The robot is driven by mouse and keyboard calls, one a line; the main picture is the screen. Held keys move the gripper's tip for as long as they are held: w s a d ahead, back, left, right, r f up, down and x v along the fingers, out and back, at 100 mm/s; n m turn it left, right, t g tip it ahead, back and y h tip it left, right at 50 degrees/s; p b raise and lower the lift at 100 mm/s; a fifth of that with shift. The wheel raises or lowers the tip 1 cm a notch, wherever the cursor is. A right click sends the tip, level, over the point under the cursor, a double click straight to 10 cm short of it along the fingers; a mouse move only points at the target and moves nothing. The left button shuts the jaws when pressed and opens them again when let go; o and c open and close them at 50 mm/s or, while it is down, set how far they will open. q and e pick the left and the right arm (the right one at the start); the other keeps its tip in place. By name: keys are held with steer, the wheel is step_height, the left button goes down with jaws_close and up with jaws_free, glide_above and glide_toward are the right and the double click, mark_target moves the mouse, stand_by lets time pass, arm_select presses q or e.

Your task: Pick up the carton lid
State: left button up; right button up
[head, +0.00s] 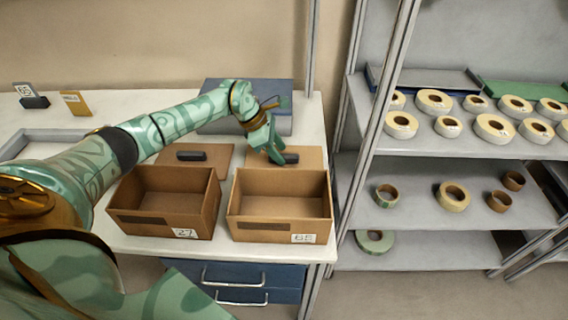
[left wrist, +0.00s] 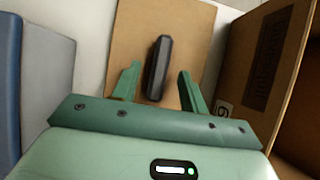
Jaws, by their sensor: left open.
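Two carton lids lie flat on the white table, each a brown board with a dark handle. The right lid (head: 313,155) lies behind the open carton marked 65 (head: 280,204). The left lid (head: 219,154) lies behind the open carton marked 27 (head: 165,201). My left gripper (head: 277,158) is above the right lid at its dark handle (head: 291,158). In the left wrist view the gripper (left wrist: 160,85) is open, with one finger on each side of the handle (left wrist: 158,68) and gaps between. The lid's board (left wrist: 195,22) lies beneath. My right gripper is not in view.
A blue-grey box (head: 215,92) stands behind the lids. A shelf rack (head: 460,145) with several tape reels is on the right. A grey tray (head: 50,136) and small sign cards (head: 75,103) are on the left. A drawer unit (head: 235,278) is below the table.

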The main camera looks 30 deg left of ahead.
arm_select(q)
steer(key=shift+x, duration=0.8)
steer(key=shift+r, duration=0.1)
jaws_close()
